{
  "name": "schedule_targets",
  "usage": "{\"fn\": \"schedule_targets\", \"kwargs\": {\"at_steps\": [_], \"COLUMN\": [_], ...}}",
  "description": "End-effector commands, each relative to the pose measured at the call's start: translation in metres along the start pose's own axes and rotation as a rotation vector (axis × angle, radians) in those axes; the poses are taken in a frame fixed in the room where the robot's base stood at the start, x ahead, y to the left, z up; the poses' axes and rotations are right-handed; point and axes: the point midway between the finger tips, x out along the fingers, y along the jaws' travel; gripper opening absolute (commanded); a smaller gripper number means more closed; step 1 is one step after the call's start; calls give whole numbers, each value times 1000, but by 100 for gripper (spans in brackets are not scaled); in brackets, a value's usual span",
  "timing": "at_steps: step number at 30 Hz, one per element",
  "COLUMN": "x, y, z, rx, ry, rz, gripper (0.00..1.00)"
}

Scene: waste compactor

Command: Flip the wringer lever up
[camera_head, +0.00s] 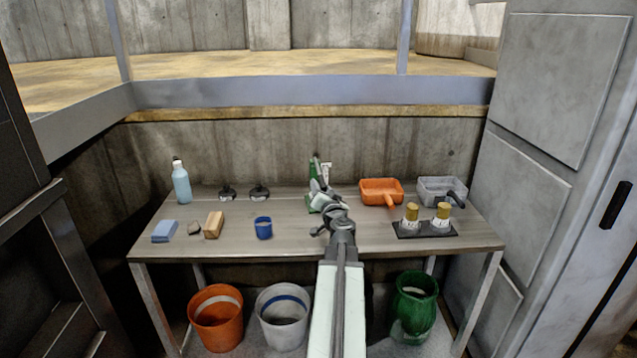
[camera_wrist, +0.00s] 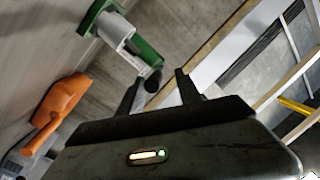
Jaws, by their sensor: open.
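The wringer is a green and white device near the back of the table, largely hidden behind my arm in the head view; its green part (camera_head: 314,172) shows there. In the wrist view its green body (camera_wrist: 94,17) is at the top left. A white piece with a dark round end (camera_wrist: 153,80), which looks like the lever, reaches toward my fingers. My gripper (camera_wrist: 158,76) is open, with the dark end between or just beyond its fingertips, closer to the left finger. I cannot tell whether they touch. In the head view, my gripper (camera_head: 321,178) overlaps the wringer.
A blue cup (camera_head: 263,229) stands left of my arm. The concrete wall (camera_head: 260,145) is close behind.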

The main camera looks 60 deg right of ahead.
Motion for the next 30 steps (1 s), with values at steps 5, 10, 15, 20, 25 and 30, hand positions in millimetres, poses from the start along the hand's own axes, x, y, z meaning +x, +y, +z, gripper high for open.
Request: {"fn": "schedule_targets", "kwargs": {"at_steps": [5, 10, 15, 20, 25, 30], "x": [34, 38, 37, 37, 37, 37], "y": [-3, -4, -5, -5, -6, -6], "z": [2, 3, 3, 3, 4, 4], "rx": [0, 0, 0, 0, 0, 0], "ry": [-2, -3, -3, -4, -4, -4], "rz": [-4, -5, -5, -6, -6, -7], "gripper": [41, 41, 25, 0, 0, 0]}}
